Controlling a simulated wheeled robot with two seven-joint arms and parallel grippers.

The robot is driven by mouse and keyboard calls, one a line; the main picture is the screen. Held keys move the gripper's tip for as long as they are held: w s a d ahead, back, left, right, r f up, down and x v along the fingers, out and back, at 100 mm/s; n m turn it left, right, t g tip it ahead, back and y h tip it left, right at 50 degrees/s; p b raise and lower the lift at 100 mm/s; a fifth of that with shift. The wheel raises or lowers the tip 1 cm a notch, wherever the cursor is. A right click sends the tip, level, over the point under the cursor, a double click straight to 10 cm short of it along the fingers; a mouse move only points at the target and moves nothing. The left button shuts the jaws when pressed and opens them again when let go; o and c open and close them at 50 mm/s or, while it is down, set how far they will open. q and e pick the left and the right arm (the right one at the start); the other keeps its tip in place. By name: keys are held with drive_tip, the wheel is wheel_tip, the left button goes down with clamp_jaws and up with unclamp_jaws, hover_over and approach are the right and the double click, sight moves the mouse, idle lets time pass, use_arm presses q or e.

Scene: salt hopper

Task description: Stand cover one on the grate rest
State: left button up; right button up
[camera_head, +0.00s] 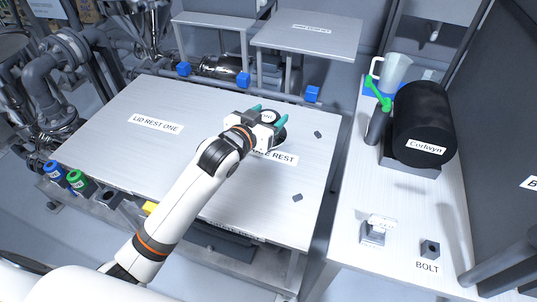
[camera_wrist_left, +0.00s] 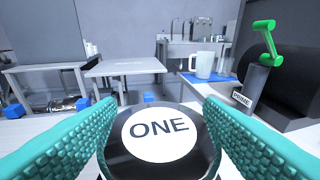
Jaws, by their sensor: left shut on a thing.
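Cover one (camera_head: 278,134) is dark and round with a white ONE label. It fills the middle of the left wrist view (camera_wrist_left: 158,132), between the teal finger pads. My left gripper (camera_head: 269,115) is shut on it, above the right part of the brushed metal table. The grate rest label (camera_head: 284,158) lies just in front of the gripper and is partly hidden by my arm. The gap between the cover's underside and the table cannot be told. My right gripper is not in view.
The LID REST ONE area (camera_head: 156,124) on the left is bare. Small dark blocks (camera_head: 297,197) sit on the table's right side. Blue cubes (camera_head: 312,94) line the back. Right of a gap, a side bench holds a black cylinder (camera_head: 425,115), green-handled lever (camera_head: 376,95) and jug (camera_head: 393,70).

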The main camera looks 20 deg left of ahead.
use_arm(q)
drive_tip(key=shift+w+a+r, duration=0.1)
drive_tip(key=shift+w+r, duration=0.25)
drive_tip(key=shift+w, duration=0.2)
drive_tip(key=shift+w+f, duration=0.15)
drive_tip(key=shift+f, duration=0.2)
wheel_tip(320, 180, down, 4)
drive_tip(key=shift+f, duration=0.2)
drive_tip(key=shift+c, duration=0.7)
drive_tip(key=shift+f, duration=0.3)
drive_tip(key=shift+c, duration=0.8)
drive_tip(key=shift+o, duration=0.2)
drive_tip(key=shift+f+b, duration=0.4)
drive_tip(key=shift+f, duration=1.6)
drive_tip(key=o, duration=1.5)
drive_tip(key=shift+f, duration=0.1)
drive_tip(key=v, duration=1.2)
